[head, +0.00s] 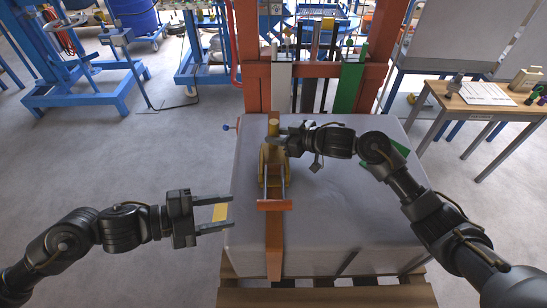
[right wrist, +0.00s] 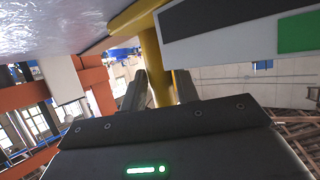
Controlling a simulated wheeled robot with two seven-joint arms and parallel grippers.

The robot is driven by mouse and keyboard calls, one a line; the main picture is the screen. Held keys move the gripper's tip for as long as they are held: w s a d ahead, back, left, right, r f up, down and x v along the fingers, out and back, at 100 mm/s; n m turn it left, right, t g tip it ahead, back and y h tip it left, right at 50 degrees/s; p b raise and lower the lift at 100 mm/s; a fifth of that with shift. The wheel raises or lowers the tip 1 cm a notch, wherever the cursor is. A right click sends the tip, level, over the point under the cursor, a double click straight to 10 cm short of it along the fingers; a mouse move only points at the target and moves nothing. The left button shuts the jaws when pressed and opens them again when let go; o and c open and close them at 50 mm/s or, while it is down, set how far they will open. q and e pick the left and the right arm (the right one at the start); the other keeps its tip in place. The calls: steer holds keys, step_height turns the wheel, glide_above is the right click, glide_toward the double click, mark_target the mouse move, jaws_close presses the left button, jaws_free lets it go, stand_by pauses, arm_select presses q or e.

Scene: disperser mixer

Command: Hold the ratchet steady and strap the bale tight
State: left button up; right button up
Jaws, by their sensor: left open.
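The bale (head: 330,215) is a large grey wrapped block with an orange strap (head: 274,255) running down its front. The ratchet (head: 274,180), with a yellow frame and an orange crossbar, lies on top of the bale on the strap line. Its yellow handle (head: 273,128) stands at the far end. My right gripper (head: 276,141) is at this handle; in the right wrist view its fingers flank the yellow bar (right wrist: 157,65) closely on both sides and look shut on it. My left gripper (head: 215,212) is open at the bale's left side, apart from the ratchet.
The bale rests on a wooden pallet (head: 330,296). An orange frame (head: 250,60) stands behind it. A wooden table (head: 470,115) is at right.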

steer(key=shift+r, duration=0.15)
steer(key=shift+r, duration=0.45)
steer(key=o, duration=0.6)
steer(key=shift+c, duration=0.2)
steer(key=v, duration=1.2)
steer(key=v, duration=0.6)
